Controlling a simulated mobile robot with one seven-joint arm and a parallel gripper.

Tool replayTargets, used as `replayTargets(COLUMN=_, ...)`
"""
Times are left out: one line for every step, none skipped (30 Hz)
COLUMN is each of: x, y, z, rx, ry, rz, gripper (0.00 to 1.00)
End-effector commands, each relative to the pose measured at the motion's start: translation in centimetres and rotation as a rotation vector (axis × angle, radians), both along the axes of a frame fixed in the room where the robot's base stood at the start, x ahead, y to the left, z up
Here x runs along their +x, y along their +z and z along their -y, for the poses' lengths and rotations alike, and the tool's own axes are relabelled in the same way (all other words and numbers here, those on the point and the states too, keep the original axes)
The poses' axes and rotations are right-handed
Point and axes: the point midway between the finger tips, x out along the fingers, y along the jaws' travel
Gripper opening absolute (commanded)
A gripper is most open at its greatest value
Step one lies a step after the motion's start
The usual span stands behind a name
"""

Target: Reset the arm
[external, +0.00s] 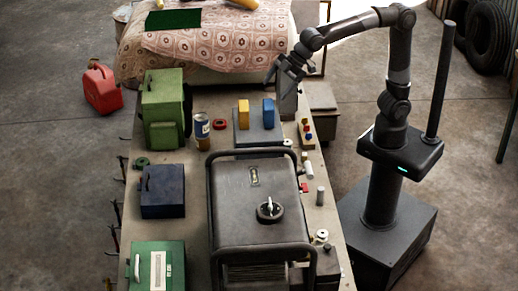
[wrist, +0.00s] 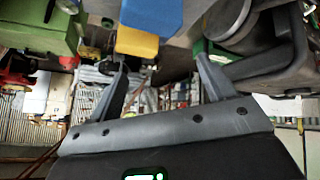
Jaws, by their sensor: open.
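My gripper (external: 286,68) is at the upper middle of the external view, raised above the far right end of the workbench (external: 312,222). Its fingers are apart with nothing between them. In the wrist view my gripper (wrist: 160,80) shows two separated fingers pointing up the picture. My arm reaches left from its dark column, bent high at the elbow. Beyond the fingers in the wrist view are a yellow block (wrist: 137,42), a blue block (wrist: 152,14) and part of a green box (wrist: 40,25).
The bench holds a large dark machine (external: 228,180), a green box (external: 163,90), a navy box (external: 162,197), a green case (external: 158,262) and a can (external: 201,126). A bed with a patterned cover (external: 215,52) stands behind. A red fuel can (external: 102,88) is on the floor.

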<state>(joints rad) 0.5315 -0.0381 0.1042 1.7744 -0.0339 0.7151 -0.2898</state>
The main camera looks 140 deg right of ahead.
Motion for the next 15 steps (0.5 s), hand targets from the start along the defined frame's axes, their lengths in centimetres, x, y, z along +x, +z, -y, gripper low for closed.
replayTargets(x=-1.5, y=0.0, z=-2.7, rx=0.012, ry=0.017, rz=-0.005, gripper=0.76)
replayTargets(x=-2.3, y=-0.1, z=-4.1, rx=0.02, ry=0.025, rz=-0.01, gripper=0.76)
replayTargets(x=-3.5, y=-0.4, z=-5.8, rx=0.032, ry=0.035, rz=-0.016, gripper=0.76)
replayTargets(x=-4.4, y=-0.6, z=-7.0, rx=0.04, ry=0.041, rz=-0.02, gripper=0.76)
replayTargets(x=-5.3, y=-0.8, z=-8.2, rx=0.048, ry=0.048, rz=-0.025, gripper=0.76)
replayTargets(x=-6.6, y=-1.2, z=-9.7, rx=0.061, ry=0.056, rz=-0.032, gripper=0.76)
replayTargets(x=-7.6, y=-1.5, z=-10.8, rx=0.069, ry=0.064, rz=-0.036, gripper=0.76)
replayTargets(x=-8.6, y=-1.8, z=-11.9, rx=0.079, ry=0.07, rz=-0.041, gripper=0.76)
replayTargets(x=-10.0, y=-2.3, z=-13.2, rx=0.091, ry=0.079, rz=-0.048, gripper=0.76)
replayTargets(x=-11.1, y=-2.7, z=-14.2, rx=0.1, ry=0.086, rz=-0.054, gripper=0.76)
replayTargets(x=-12.2, y=-3.1, z=-15.1, rx=0.109, ry=0.092, rz=-0.058, gripper=0.76)
replayTargets(x=-13.6, y=-3.8, z=-16.3, rx=0.122, ry=0.1, rz=-0.066, gripper=0.76)
replayTargets(x=-14.7, y=-4.2, z=-17.1, rx=0.13, ry=0.107, rz=-0.071, gripper=0.76)
replayTargets(x=-15.8, y=-4.8, z=-17.8, rx=0.14, ry=0.113, rz=-0.076, gripper=0.76)
replayTargets(x=-17.2, y=-5.5, z=-18.8, rx=0.152, ry=0.122, rz=-0.085, gripper=0.76)
